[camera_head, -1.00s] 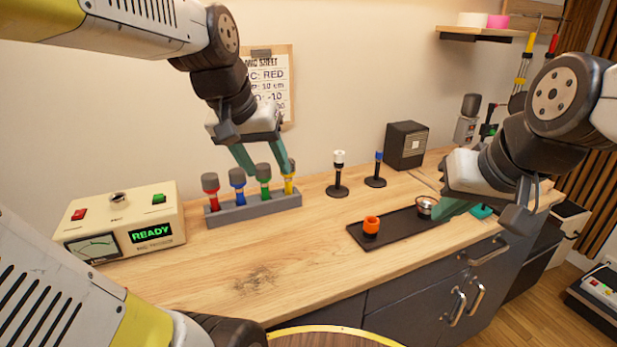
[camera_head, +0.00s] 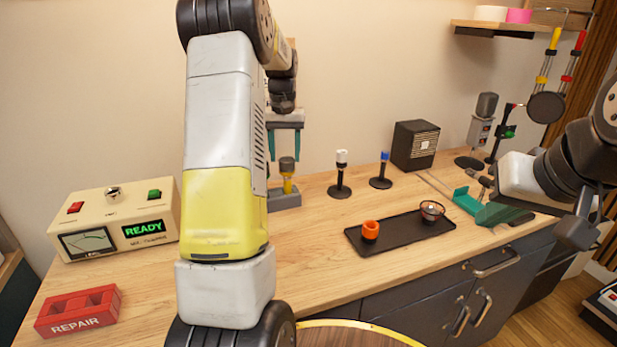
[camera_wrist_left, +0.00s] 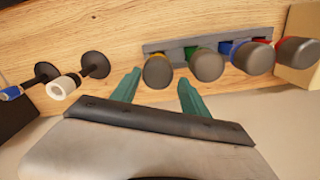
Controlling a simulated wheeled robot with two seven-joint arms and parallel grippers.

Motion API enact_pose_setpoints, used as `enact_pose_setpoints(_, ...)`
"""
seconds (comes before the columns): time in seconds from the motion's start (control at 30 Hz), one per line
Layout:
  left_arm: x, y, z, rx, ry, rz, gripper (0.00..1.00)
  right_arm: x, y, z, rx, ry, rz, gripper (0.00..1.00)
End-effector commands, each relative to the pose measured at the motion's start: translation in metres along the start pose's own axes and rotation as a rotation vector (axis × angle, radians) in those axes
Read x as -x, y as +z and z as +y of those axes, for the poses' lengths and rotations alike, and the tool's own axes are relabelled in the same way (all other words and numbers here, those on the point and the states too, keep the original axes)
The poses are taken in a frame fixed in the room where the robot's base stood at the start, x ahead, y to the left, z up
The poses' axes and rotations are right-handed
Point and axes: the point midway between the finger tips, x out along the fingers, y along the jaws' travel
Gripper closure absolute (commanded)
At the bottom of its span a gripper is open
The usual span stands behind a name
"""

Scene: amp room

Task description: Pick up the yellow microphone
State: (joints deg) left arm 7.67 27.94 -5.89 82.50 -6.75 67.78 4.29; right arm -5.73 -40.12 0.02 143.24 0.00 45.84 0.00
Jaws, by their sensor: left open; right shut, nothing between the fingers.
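The yellow microphone (camera_head: 287,178) stands upright in the grey rack (camera_head: 285,201), its grey head up. It also shows in the left wrist view (camera_wrist_left: 157,71), at the end of the rack. My left gripper (camera_head: 285,148) is open just above the microphone, fingers pointing down on either side of its head. In the left wrist view the left gripper's fingertips (camera_wrist_left: 159,78) flank the grey head, with gaps visible. My left arm hides the rest of the rack in the head view. My right gripper (camera_head: 480,213) is shut and empty at the right, over the counter's front edge.
Green (camera_wrist_left: 206,62), blue (camera_wrist_left: 250,55) and red (camera_wrist_left: 296,53) microphones stand beside the yellow one. Two small stands, a black tray (camera_head: 400,236) with an orange cup, a speaker box (camera_head: 414,146), a READY meter box (camera_head: 115,219) and a red REPAIR box (camera_head: 78,311) are on the counter.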

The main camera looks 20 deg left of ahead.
Motion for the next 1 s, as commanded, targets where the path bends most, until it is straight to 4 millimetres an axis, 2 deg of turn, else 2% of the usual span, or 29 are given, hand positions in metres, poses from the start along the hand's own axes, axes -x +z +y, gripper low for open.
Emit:
enact_pose_setpoints(0.53, -0.070, 0.006, 0.004, -0.003, 0.001, -0.003, 0.47, 0.000, 0.000, 0.000, 0.000, 0.000, 0.000, 1.00)
enact_pose_setpoints(0.83, -0.075, 0.006, 0.004, -0.002, 0.001, 0.000, 0.47, 0.000, 0.000, 0.000, 0.000, 0.000, 0.000, 1.00)
enact_pose_setpoints(0.87, -0.075, 0.006, 0.004, -0.002, 0.001, 0.000, 0.49, 0.000, 0.000, 0.000, 0.000, 0.000, 0.000, 1.00)
enact_pose_setpoints(1.0, -0.075, 0.006, 0.004, -0.002, 0.001, 0.000, 0.77, 0.000, 0.000, 0.000, 0.000, 0.000, 0.000, 1.00)
